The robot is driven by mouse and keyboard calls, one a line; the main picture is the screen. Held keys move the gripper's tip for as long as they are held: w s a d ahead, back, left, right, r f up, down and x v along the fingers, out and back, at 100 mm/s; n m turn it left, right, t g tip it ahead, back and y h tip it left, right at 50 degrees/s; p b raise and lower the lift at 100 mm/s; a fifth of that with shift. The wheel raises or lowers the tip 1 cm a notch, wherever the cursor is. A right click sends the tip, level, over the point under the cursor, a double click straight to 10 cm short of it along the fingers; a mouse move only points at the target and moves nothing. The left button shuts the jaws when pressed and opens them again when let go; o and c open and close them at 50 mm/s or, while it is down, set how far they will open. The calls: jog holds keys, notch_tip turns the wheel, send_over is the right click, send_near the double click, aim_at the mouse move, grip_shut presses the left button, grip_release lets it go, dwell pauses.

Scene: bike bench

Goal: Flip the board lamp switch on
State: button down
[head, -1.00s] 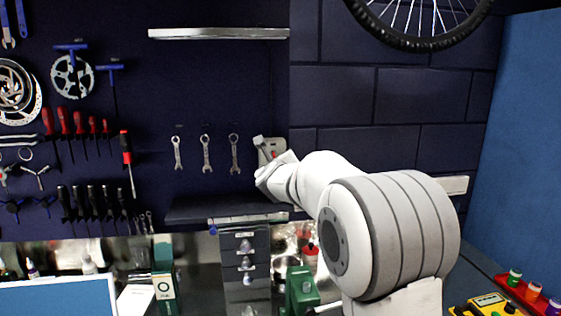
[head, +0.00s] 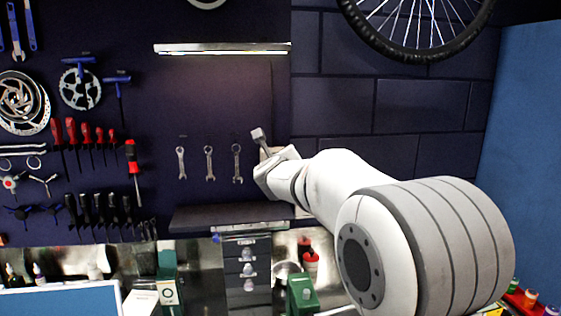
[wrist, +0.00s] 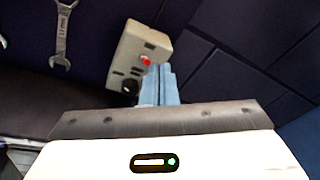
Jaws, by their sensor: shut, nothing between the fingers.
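The board lamp (head: 222,48) is a slim bar high on the dark board. Its underside is bright and the board below it glows. In the wrist view a beige switch box (wrist: 130,48) carries a small red-tipped switch (wrist: 146,60) and a dark round knob (wrist: 129,86). My gripper (wrist: 164,72) is shut with nothing in it. Its pale blue fingertips are just below and right of the red tip; I cannot tell whether they touch it. In the head view my gripper (head: 258,134) and wrist hide most of the box.
Several wrenches (head: 209,163) hang left of the box. A dark shelf (head: 215,216) juts out below, above a drawer unit (head: 246,275). A bicycle wheel (head: 415,25) hangs at the upper right. The brick wall right of the box is clear.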

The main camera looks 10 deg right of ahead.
jog(key=shift+s+a+r+p, duration=0.25)
jog(key=shift+s+r, duration=0.3)
jog(key=shift+s, duration=0.05)
jog(key=shift+s+a+r+p, duration=0.25)
jog(key=shift+s+r, duration=0.3)
jog(key=shift+s, duration=0.05)
jog(key=s+a+f+n+g+y, duration=0.25)
jog(key=s+f+n, duration=0.25)
jog(key=s+n, duration=0.35)
jog(key=s+a+f+n+g+y, duration=0.1)
jog(key=s+f+n+g+y, duration=0.25)
jog(key=s+n, duration=0.5)
jog(key=s+d+f+n+g+h, duration=0.1)
jog(key=s+d+f+n+g, duration=0.1)
jog(key=s+f+n, duration=0.3)
jog(key=s+d+f+n+g+h+b, duration=0.1)
jog(key=s+f+n, duration=0.3)
jog(key=s, duration=0.6)
jog(key=s+d+f+n+g, duration=0.3)
jog(key=s+f+n+g, duration=0.1)
jog(key=s, duration=0.4)
notch_tip(320, 180, down, 3)
jog(key=shift+s+d+r+n+h, duration=0.2)
jog(key=shift+s+n+h, duration=0.15)
jog(key=shift+n, duration=0.45)
